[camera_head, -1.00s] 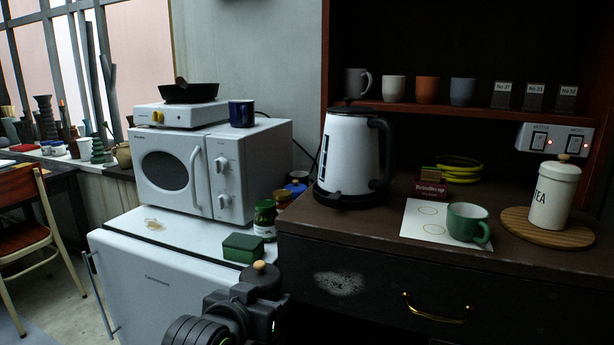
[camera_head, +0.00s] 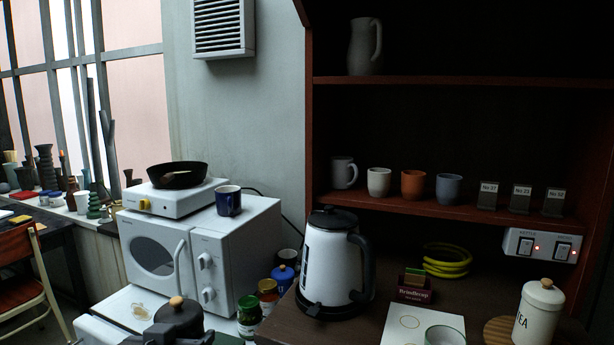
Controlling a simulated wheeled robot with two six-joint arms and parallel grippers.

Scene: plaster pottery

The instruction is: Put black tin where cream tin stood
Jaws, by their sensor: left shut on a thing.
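The black tin (camera_head: 180,316), with a round wooden knob on its lid, shows at the bottom left of the head view. My left gripper (camera_head: 181,339) is shut on it; the lower part of the tin and most of the gripper are dark or cut off. The tin is in front of the white microwave. My right gripper is not in view.
A white kettle (camera_head: 333,258) stands on the counter between the black tin and the cream tin. A card box (camera_head: 414,287), a yellow coil (camera_head: 447,262), a white sheet (camera_head: 398,324) and a green mug (camera_head: 445,336) are also there. Several jars (camera_head: 249,312) stand beside the microwave (camera_head: 190,245).

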